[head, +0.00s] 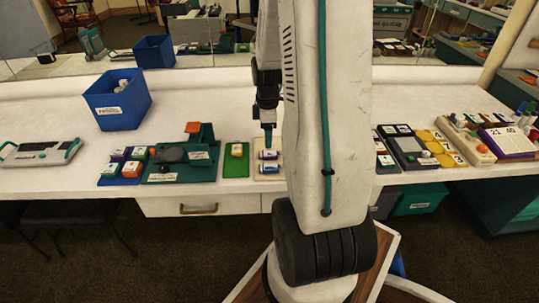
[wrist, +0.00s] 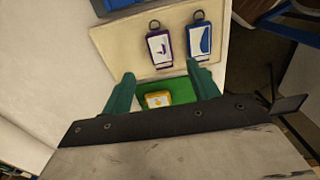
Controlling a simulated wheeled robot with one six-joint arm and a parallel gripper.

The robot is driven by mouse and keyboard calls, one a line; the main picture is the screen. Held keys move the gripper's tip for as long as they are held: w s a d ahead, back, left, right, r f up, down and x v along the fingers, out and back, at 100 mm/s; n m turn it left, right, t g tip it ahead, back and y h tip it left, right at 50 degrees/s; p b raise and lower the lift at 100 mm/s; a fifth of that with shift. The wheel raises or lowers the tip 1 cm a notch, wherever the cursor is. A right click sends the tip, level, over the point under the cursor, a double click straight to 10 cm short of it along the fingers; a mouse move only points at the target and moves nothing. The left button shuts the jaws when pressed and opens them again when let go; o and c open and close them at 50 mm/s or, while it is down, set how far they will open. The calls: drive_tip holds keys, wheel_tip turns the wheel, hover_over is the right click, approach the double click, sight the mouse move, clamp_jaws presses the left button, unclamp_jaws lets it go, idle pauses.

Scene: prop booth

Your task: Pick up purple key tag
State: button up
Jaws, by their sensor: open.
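The purple key tag (wrist: 160,46) has a white face and a dark ring at one end. It lies flat on a cream board (wrist: 118,47), beside a blue key tag (wrist: 200,38) and apart from it. In the head view the purple tag (head: 267,155) seems to be the farther of two tags on the cream board (head: 284,178). My gripper (wrist: 161,74) is open and empty, its green fingers pointing at the board. In the wrist view the purple tag shows beyond the fingertips, between their lines. In the head view my gripper (head: 268,140) is just above the tags.
In the head view a teal block with a dark disc (head: 172,155) and a blue bin (head: 120,103) stand left. A grey board (head: 406,150) lies right. My arm hides part of the counter.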

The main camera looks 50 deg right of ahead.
sight(266, 153)
drive_tip(key=f, duration=0.7)
drive_tip(key=shift+w+a, duration=0.1)
drive_tip(key=shift+a, duration=0.1)
drive_tip(key=c, duration=1.1)
